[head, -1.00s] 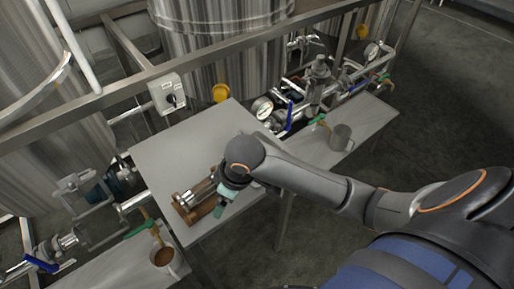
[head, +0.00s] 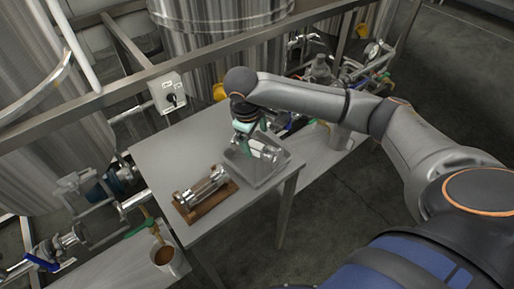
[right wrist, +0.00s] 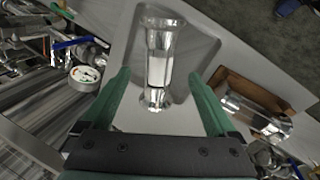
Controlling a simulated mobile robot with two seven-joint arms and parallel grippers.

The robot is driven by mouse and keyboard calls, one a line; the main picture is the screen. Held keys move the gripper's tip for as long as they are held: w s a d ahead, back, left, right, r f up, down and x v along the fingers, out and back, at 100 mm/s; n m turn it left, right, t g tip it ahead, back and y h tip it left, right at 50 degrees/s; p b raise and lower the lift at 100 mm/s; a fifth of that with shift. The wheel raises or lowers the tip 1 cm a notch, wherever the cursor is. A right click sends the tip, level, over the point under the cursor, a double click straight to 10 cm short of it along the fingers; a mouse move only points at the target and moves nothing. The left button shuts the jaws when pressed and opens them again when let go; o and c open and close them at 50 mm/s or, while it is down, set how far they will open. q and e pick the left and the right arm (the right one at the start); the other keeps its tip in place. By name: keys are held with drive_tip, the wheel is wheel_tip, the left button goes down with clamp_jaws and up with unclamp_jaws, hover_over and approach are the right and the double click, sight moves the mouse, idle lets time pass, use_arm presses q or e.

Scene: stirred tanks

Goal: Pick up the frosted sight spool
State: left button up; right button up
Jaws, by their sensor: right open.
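A spool with metal flanges and a whitish, frosted-looking middle (right wrist: 157,68) lies in a shallow grey tray (right wrist: 200,48). In the head view this spool (head: 265,151) is partly covered by my right gripper (head: 243,137). A second spool, with a clearer glass middle (head: 203,187), rests on a wooden cradle (head: 218,210) left of the tray. My right gripper is open and empty above the tray. In the right wrist view its green fingers (right wrist: 160,98) stand to either side of the frosted spool's near end; contact is not visible. My left gripper is out of view.
The tray and cradle share a grey table (head: 160,150) with bare room at its left. Behind it are a switch box (head: 168,93), a frame rail and steel tanks.

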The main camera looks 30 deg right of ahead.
sight(258, 146)
drive_tip(key=x, duration=0.6)
drive_tip(key=shift+d+f, duration=0.15)
drive_tip(key=shift+f, duration=0.2)
clamp_jaws()
idle(0.5)
drive_tip(key=shift+w+r, duration=0.1)
